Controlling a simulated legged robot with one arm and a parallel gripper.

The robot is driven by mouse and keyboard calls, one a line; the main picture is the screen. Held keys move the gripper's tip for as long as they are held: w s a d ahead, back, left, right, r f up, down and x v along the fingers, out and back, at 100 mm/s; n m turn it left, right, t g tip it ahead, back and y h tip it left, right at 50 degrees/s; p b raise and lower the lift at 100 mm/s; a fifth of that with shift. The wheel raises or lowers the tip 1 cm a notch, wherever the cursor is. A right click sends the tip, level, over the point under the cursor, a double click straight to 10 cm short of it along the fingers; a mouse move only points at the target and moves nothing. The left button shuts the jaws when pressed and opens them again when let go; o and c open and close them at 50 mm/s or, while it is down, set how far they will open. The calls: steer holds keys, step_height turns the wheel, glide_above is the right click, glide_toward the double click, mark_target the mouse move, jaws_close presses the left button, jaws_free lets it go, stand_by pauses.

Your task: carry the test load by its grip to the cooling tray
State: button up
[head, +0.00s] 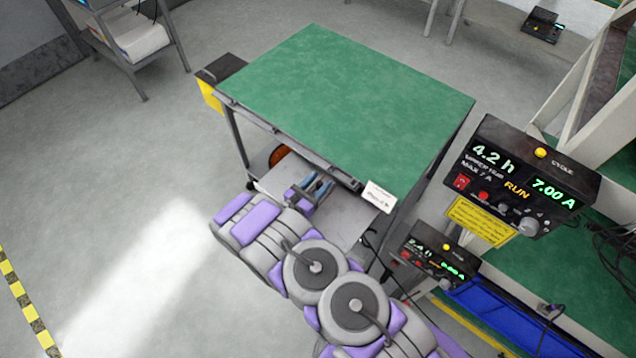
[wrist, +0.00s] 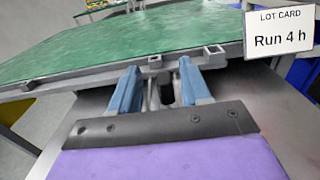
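My gripper (head: 316,186) is at the front edge of the green-topped cart (head: 345,100), just above its lower grey shelf. In the wrist view its two blue fingers (wrist: 164,88) stand apart, pointing at the cart's grey front rail. No held object shows. I cannot make out the test load or its grip in either view. No tray is clearly identifiable as the cooling tray.
A lot card (wrist: 279,28) reading "Run 4 h" hangs by the cart's edge. A unit (head: 520,175) at right shows 4.2 h, RUN and 7.00 A; a second unit (head: 436,255) sits below it. Dark cables hang at right. The floor at left is clear.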

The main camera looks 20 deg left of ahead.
steer(key=shift+r, duration=0.1)
steer(key=shift+s+a, duration=0.1)
steer(key=shift+s, duration=0.3)
steer(key=p+v, duration=0.2)
steer(key=v, duration=0.9)
steer(key=shift+s, duration=0.15)
